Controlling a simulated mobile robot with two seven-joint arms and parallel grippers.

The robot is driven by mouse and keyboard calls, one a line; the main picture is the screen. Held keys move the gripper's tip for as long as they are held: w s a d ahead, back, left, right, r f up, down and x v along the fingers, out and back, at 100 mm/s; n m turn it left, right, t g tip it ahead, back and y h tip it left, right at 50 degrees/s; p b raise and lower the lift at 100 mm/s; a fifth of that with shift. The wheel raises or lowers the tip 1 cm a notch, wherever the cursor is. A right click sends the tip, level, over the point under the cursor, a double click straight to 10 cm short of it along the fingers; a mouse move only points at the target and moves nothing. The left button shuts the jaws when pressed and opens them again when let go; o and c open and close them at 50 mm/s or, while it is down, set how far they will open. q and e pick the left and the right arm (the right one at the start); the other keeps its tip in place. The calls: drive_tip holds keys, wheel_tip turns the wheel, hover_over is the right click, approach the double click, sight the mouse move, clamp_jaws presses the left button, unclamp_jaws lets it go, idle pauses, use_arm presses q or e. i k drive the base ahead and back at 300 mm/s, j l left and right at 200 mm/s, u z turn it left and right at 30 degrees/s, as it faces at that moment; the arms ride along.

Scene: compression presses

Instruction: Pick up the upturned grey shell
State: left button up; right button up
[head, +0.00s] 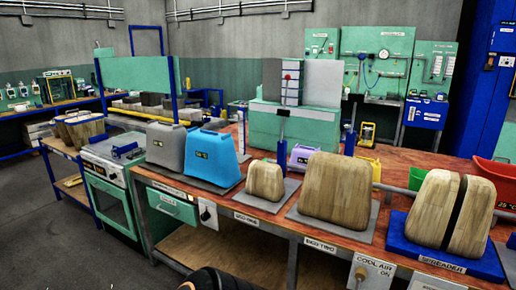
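The grey shell (166,146) stands on the left part of the red-brown bench in the head view, wide end down and narrow end up. A blue shell (212,157) with a small dark display stands just right of it and hides part of its right edge. Neither gripper is in view, and nothing is touching the grey shell.
Wooden forms stand on grey plates at bed one (265,181) and bed two (336,188). A split wooden form (451,212) sits on the blue spreader base (398,246). An oven (109,190) stands left of the bench. Blue posts rise behind the forms.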

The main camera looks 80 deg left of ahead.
sight(166, 142)
drive_tip(key=u, duration=3.15)
